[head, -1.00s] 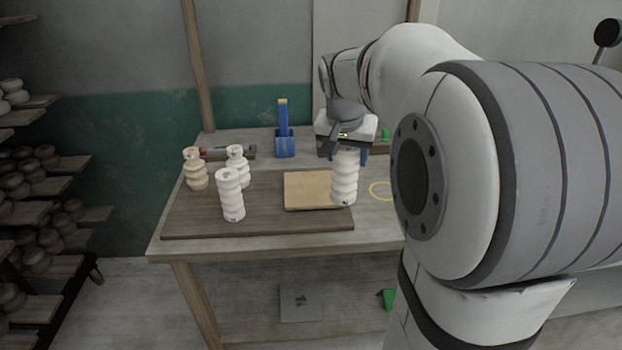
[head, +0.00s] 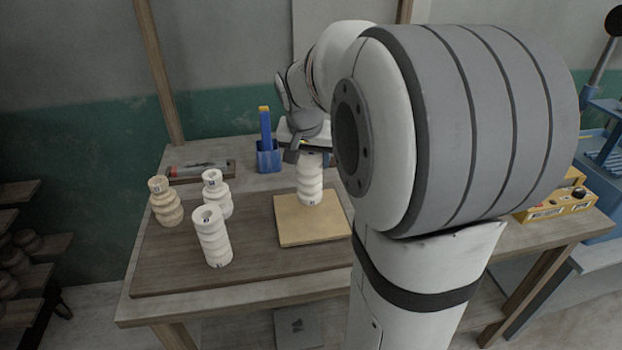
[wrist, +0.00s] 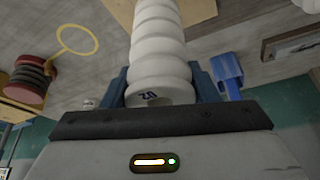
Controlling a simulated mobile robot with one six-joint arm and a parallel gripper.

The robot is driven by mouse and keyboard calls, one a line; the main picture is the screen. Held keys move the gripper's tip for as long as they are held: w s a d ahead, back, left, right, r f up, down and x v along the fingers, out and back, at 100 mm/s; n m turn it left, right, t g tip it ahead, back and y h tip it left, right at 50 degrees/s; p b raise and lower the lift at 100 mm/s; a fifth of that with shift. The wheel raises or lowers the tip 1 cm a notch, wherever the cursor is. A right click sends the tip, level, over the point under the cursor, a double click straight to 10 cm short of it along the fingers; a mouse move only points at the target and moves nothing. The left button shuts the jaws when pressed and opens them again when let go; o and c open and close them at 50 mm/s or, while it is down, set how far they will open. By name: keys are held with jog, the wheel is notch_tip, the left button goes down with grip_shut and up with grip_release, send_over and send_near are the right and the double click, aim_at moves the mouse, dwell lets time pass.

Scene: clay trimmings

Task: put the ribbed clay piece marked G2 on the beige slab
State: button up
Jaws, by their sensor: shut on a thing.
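A white ribbed clay piece (head: 310,184) stands upright in my gripper (head: 311,153), which is shut on its top end. In the wrist view the piece (wrist: 158,45) lies between the blue fingers (wrist: 162,88). The mark on its end is upside down and seems to read G2. The beige slab (head: 318,232) lies on the dark board, and the piece's lower end is over the slab's back part. I cannot tell whether it touches the slab. In the wrist view a slab edge (wrist: 203,10) shows behind the piece.
Two white ribbed pieces (head: 212,238) (head: 216,193) and a tan one (head: 164,202) stand left of the slab on the dark board (head: 180,270). A blue holder (head: 268,156) stands behind. Yellow boxes (head: 555,205) are at right. A yellow ring (wrist: 77,40) shows in the wrist view.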

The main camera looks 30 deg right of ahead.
jog(key=shift+f, duration=2.4)
jog(key=shift+f, duration=0.2)
jog(key=o, duration=1.5)
jog(key=shift+s, duration=0.1)
jog(key=shift+o, duration=0.2)
jog(key=shift+r, duration=0.1)
